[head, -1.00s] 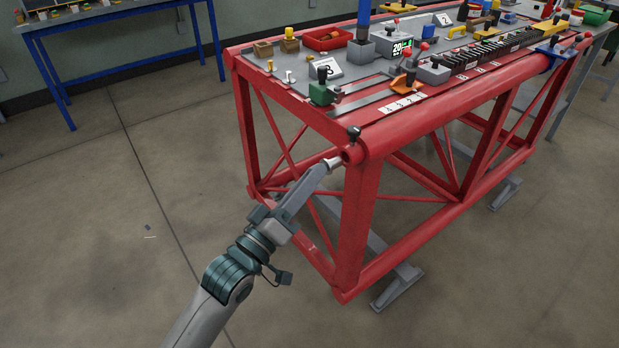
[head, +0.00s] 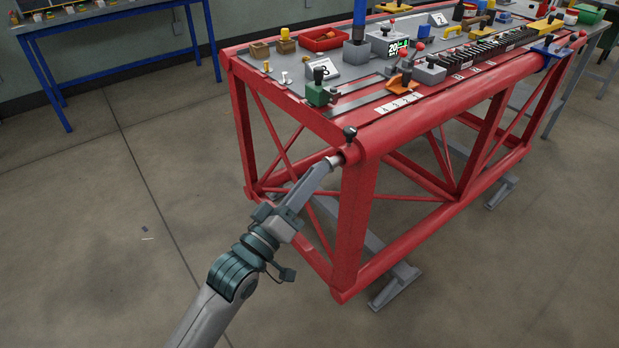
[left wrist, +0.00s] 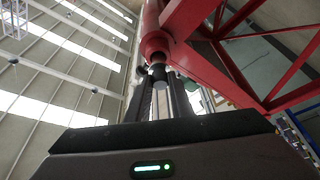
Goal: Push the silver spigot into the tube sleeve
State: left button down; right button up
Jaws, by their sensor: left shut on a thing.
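The silver spigot (head: 335,160) is a short, pale metal piece at the tip of my left gripper (head: 329,165). My left gripper is shut on it, and its arm reaches up from the lower left. The red tube sleeve (head: 349,154) is the open tube end at the near corner of the red frame. The spigot's front end meets the sleeve's mouth; how deep it sits inside cannot be told. In the left wrist view, the sleeve (left wrist: 155,44) is straight ahead of the fingers, and the spigot (left wrist: 159,74) lies between them, in line with the mouth. My right gripper is not in view.
A black-knobbed pin (head: 350,133) stands on top of the tube by the sleeve. The red lattice frame (head: 352,225) lies just right of my left gripper. Its grey top carries a green block (head: 318,95) and several fixtures.

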pick_arm(q)
jog(key=shift+w+d, duration=0.5)
jog(key=shift+d, duration=0.2)
jog(key=shift+w+d, duration=0.45)
jog(key=shift+d, duration=0.2)
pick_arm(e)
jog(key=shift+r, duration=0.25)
pick_arm(q)
jog(key=c, duration=1.5)
grip_release()
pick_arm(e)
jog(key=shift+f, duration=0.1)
pick_arm(q)
jog(key=v, duration=1.7)
jog(key=shift+s+a, duration=0.1)
jog(key=shift+s, duration=0.1)
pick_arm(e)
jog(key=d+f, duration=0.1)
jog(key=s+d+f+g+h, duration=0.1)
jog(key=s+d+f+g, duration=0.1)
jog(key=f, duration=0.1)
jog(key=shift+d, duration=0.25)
